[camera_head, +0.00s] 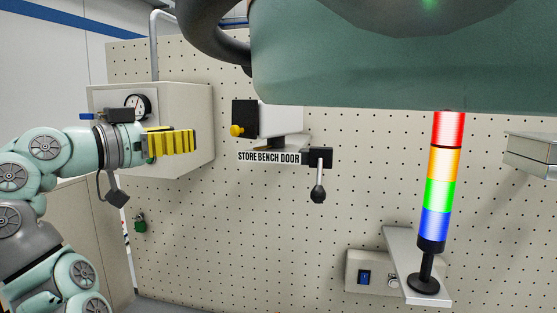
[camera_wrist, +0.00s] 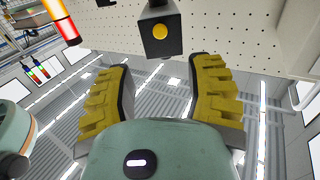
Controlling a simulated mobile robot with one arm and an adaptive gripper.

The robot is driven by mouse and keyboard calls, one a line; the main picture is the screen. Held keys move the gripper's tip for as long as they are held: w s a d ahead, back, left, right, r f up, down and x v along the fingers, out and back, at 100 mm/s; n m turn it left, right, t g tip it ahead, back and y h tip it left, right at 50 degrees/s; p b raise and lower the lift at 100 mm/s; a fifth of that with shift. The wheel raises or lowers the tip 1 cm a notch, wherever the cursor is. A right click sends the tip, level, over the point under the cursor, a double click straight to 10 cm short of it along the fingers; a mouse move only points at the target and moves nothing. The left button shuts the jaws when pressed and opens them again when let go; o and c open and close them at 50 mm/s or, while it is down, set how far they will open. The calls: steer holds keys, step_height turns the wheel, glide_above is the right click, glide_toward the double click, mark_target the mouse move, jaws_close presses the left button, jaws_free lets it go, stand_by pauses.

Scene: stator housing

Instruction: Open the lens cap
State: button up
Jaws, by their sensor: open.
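A camera-like box (camera_head: 279,120) with a white body sits on a small shelf on the pegboard wall, above a "STORE BENCH DOOR" label. Its black front cap (camera_head: 246,116) faces left and bears a yellow knob (camera_head: 237,130). In the wrist view the black cap (camera_wrist: 153,43) and its round yellow knob (camera_wrist: 160,32) show at top centre, beyond the fingertips. My gripper (camera_head: 192,142) is left of the knob and apart from it, pointing right. In the wrist view its two yellow ribbed fingers (camera_wrist: 160,66) are spread wide with nothing between them.
A beige box with a gauge (camera_head: 138,105) is behind my gripper. A lever with a black knob (camera_head: 318,190) hangs right of the label. A lit signal tower (camera_head: 436,185) and a switch box (camera_head: 367,275) are at lower right. The space between my gripper and the knob looks clear.

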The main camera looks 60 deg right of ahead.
steer(key=w+a+f+n+t+y+p, duration=0.1)
steer(key=w+a+n+t, duration=0.6)
steer(key=w+n+t, duration=0.2)
steer(key=w+a+f+n+t+y+p, duration=0.1)
steer(key=w+a+n+t+y, duration=0.1)
steer(key=w+a+n+t, duration=0.4)
steer(key=shift+w+a+n+t+y+p, duration=0.35)
steer(key=shift+w+n+t, duration=1.45)
steer(key=shift+w, duration=1.45)
steer(key=shift+m+t, duration=0.3)
